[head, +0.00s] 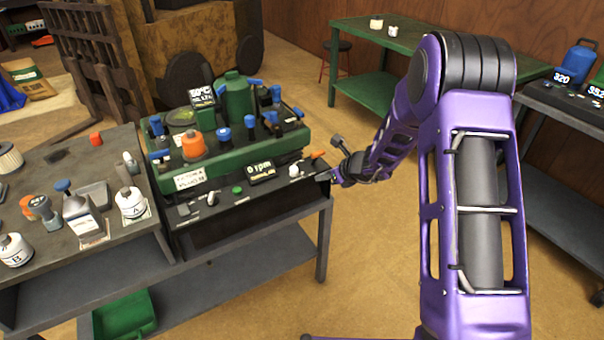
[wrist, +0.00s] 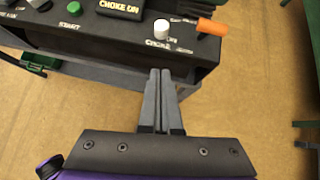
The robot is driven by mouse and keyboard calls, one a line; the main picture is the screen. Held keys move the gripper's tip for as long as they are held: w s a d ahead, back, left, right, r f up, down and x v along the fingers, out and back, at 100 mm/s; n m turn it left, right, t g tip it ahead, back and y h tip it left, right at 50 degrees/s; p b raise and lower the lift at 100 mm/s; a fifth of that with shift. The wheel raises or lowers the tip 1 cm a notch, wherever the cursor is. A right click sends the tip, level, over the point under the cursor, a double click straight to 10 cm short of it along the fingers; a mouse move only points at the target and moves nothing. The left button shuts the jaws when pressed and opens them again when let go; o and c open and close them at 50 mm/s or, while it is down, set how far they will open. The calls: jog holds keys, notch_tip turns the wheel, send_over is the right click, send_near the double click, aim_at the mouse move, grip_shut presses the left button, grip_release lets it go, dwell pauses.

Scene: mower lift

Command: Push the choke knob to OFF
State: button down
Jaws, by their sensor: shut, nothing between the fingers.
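The choke knob is a small white knob (wrist: 161,29) on the dark control panel (wrist: 110,32), beside a "CHOKE" label in the wrist view. It also shows as a pale knob (head: 295,171) near the panel's right end in the head view. A small display (wrist: 120,7) left of it reads "CHOKE ON". My gripper (wrist: 160,72) is shut and empty. In the wrist view its fingertips lie below the knob, near the panel's front edge, apart from the knob. In the head view my gripper (head: 328,177) is at the panel's right end, its fingertips hard to make out.
An orange lever (wrist: 212,26) sticks out just right of the knob. A green button (wrist: 74,8) lies to the left. The green machine (head: 235,135) with blue valves stands behind the panel. A bench (head: 75,180) with bottles adjoins on the left. Floor right of the panel is clear.

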aim_at(296, 168)
jog(key=x, duration=0.3)
jog(key=r+x, duration=0.1)
jog(key=x, duration=0.2)
jog(key=w+a+x, duration=0.1)
jog(key=x, duration=0.2)
jog(key=shift+r, duration=0.25)
jog(key=shift+w+a+p, duration=0.3)
jog(key=shift+w, duration=0.05)
jog(key=w+a, duration=0.2)
jog(key=w, duration=0.1)
jog(key=shift+w+a+r, duration=0.1)
jog(key=shift+r, duration=0.1)
